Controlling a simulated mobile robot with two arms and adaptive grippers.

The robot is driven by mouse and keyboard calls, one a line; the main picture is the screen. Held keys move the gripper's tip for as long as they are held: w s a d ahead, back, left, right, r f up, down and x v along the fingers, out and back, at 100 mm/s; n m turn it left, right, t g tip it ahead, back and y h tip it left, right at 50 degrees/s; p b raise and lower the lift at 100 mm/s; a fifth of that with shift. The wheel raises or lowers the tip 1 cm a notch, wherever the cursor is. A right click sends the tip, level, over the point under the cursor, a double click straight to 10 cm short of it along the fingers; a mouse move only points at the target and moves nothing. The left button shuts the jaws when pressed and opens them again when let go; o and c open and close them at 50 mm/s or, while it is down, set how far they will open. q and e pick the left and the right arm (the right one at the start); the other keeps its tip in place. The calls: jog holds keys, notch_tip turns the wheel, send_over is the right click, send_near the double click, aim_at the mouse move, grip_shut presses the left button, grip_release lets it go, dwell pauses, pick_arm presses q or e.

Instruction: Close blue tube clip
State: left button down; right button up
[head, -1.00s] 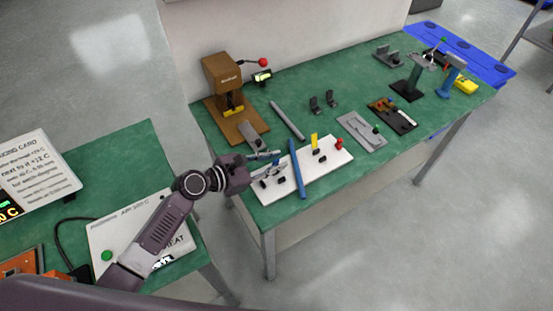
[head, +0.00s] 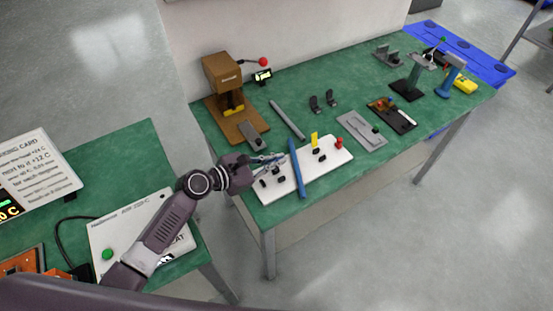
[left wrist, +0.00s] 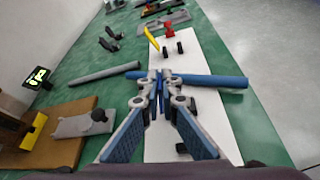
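The blue tube (head: 297,168) lies across the white board (head: 328,162) on the green bench. In the left wrist view the tube (left wrist: 215,81) runs crosswise just beyond my fingertips. Small black clips (head: 277,179) stand on the board on both sides of the tube; I cannot tell which are open. My left gripper (head: 279,158) is over the board's left end, left of the tube. In the left wrist view its fingers (left wrist: 159,88) converge and the tips look together, with nothing clearly held. The tips partly hide the tube, and contact is unclear. My right gripper is not in view.
A yellow flag (head: 314,140) and a red piece (head: 339,143) stand on the board. A grey rod (head: 287,120) lies behind it, near a brown press (head: 224,82). A grey plate (head: 361,130) and a dark tray (head: 393,116) lie to the right.

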pick_arm(q)
jog(key=shift+s+d+m, duration=0.15)
jog(key=shift+m, duration=0.15)
jog(key=shift+s+d+f+m+t+y, duration=0.25)
jog(key=shift+s+m+t+y, duration=0.1)
jog(key=shift+m+t, duration=0.35)
jog(key=shift+s+d+f+m, duration=0.15)
jog(key=shift+s+f+m, duration=0.1)
jog(key=shift+m, duration=0.25)
jog(key=shift+s+d+f+m+t+y+b, duration=0.15)
jog(key=shift+s+f+m+t+y+b, duration=0.1)
jog(key=shift+m+t+b, duration=0.65)
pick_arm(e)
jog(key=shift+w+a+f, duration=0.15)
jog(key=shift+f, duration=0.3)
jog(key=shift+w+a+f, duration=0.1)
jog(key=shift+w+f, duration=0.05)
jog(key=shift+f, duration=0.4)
pick_arm(q)
jog(key=c, duration=2.2)
grip_release()
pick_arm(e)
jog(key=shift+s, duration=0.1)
